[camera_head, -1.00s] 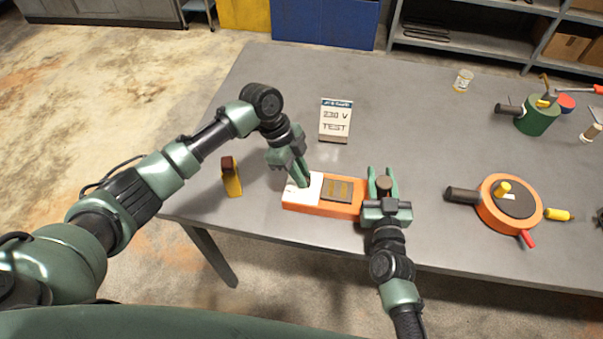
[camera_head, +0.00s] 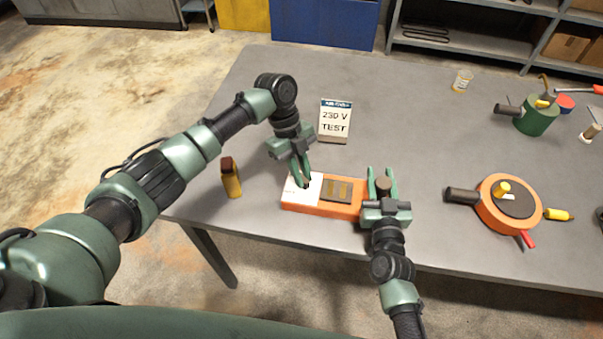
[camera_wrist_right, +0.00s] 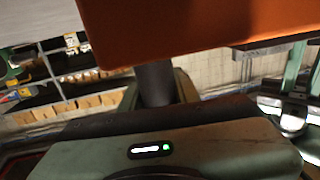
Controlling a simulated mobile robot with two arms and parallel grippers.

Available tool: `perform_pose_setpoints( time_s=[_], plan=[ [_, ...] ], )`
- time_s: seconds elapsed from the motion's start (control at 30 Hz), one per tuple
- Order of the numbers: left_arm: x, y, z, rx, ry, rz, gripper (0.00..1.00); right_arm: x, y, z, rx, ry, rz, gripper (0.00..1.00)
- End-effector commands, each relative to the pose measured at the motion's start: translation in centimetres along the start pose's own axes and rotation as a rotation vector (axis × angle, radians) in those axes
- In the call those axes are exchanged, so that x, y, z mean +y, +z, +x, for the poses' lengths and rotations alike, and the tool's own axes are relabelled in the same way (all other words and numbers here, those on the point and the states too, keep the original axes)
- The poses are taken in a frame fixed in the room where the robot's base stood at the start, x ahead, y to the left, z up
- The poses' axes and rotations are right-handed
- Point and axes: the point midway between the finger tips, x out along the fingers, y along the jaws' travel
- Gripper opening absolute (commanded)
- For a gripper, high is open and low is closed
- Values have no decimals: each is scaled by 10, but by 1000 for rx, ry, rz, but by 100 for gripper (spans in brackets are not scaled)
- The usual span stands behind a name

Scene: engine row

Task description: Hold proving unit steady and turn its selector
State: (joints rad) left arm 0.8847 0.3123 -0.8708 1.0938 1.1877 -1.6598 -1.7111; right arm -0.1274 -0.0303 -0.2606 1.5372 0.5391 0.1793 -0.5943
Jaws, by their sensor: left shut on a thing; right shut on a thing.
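The proving unit (camera_head: 330,209) is an orange box lying on the table near its front edge. It has a white panel (camera_head: 295,193) on the left and a dark display (camera_head: 337,190). My left gripper (camera_head: 304,184) points down onto the white panel, shut on the selector, which its fingers mostly hide. My right gripper (camera_head: 383,184) is shut on the dark handle (camera_head: 384,187) at the unit's right end. In the right wrist view the unit's orange body (camera_wrist_right: 190,30) fills the top, with the dark handle (camera_wrist_right: 154,84) below it.
A "230 V TEST" sign (camera_head: 334,121) stands just behind the unit. A yellow and brown tester (camera_head: 231,181) is to the left. An orange round device (camera_head: 508,208) with handles lies to the right, a green cylinder (camera_head: 537,118) behind it. The table's middle is clear.

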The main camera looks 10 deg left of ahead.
Motion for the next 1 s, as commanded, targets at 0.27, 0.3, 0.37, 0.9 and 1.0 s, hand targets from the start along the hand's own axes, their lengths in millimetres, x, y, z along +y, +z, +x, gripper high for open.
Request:
perform_pose_setpoints(
  time_s=[0.27, 0.3, 0.37, 0.9, 1.0],
  plan=[
    [-1, 0, 0, 0, 50, 119, 0, 0, -2, 0, 4, 1, 0, 0],
    [-1, 0, 0, 0, 54, 130, 0, 0, -2, 0, 4, 1, 0, 0],
    [-1, 0, 0, 0, 59, 142, 0, 0, -2, 0, 4, 1, 0, 0],
    [-1, 0, 0, 1, 66, 159, 22, 1, -2, 0, 4, 2, 0, 0],
    [-1, 0, 0, 1, 66, 159, 36, 1, -2, 0, 4, 2, 0, 0]
  ],
)
